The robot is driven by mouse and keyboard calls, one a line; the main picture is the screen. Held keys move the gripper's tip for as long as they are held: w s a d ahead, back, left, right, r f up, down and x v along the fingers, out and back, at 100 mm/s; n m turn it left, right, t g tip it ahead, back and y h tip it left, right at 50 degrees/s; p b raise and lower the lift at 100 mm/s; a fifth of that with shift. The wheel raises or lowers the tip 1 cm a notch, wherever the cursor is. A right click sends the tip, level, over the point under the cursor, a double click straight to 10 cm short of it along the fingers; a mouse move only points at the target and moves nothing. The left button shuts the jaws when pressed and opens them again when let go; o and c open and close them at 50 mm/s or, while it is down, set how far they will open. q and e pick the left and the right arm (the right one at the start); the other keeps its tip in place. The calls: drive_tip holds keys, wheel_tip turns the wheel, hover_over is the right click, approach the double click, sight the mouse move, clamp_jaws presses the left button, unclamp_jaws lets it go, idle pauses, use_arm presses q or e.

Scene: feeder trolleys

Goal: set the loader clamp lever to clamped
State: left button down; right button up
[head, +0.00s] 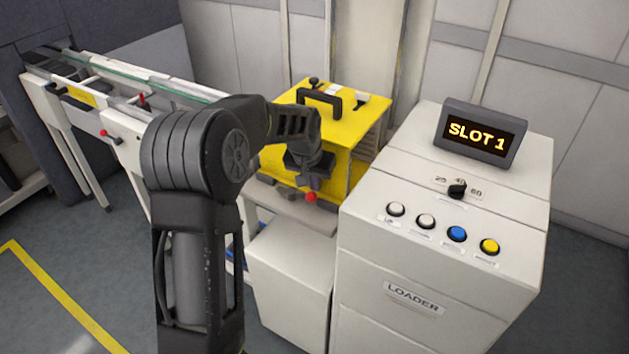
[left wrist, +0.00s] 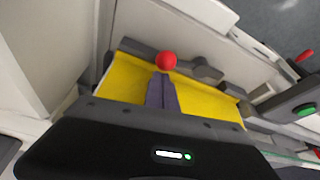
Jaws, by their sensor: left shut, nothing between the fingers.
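The clamp lever's red ball knob (head: 311,197) shows at the front of the loader's shelf, below the yellow magazine (head: 358,122). My left gripper (head: 313,181) is at the knob, just above it in the head view, with its fingers shut and nothing held. In the left wrist view the red knob (left wrist: 166,61) shows just beyond the closed fingertips (left wrist: 161,78), in front of the yellow magazine (left wrist: 205,102). The lever's stem is hidden, and I cannot tell whether the fingers touch the knob. My right gripper is not in view.
The white loader cabinet (head: 400,260) stands right of the lever, with buttons, a dial (head: 457,190) and a display (head: 481,138) reading SLOT 1. A conveyor (head: 120,85) with small red-knobbed levers runs at the left. Open floor lies at front left.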

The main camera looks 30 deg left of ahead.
sight(309, 197)
use_arm(q)
drive_tip(key=shift+s+m+b, duration=0.35)
drive_tip(key=shift+m+b, duration=0.25)
idle(0.3)
drive_tip(key=s+m+b, duration=0.1)
drive_tip(key=m+h+b, duration=0.1)
drive_tip(key=shift+s+d+f+m+b, duration=0.1)
drive_tip(key=shift+s+f+m+b, duration=0.1)
drive_tip(key=shift+s+m+b, duration=0.15)
drive_tip(key=m, duration=0.1)
drive_tip(key=s+m+h+b, duration=0.1)
drive_tip(key=m, duration=0.1)
drive_tip(key=shift+s+b, duration=0.25)
drive_tip(key=shift+b, duration=0.05)
drive_tip(key=shift+s+a+m+g+h+b, duration=0.3)
drive_tip(key=shift+s+m+h+b, duration=0.15)
drive_tip(key=shift+m, duration=0.4)
drive_tip(key=m, duration=0.1)
drive_tip(key=s+a+m+h+b, duration=0.1)
drive_tip(key=m, duration=0.1)
drive_tip(key=shift+s+r+m+g, duration=0.15)
drive_tip(key=shift+s+m+g, duration=0.15)
drive_tip(key=shift+g, duration=0.1)
drive_tip(key=shift+s+a+b, duration=0.3)
drive_tip(key=shift+s+a, duration=0.15)
drive_tip(key=shift+a, duration=0.2)
drive_tip(key=shift+s+a+b, duration=0.3)
drive_tip(key=shift+s+a, duration=0.1)
drive_tip(key=shift+a, duration=0.2)
drive_tip(key=shift+a, duration=0.15)
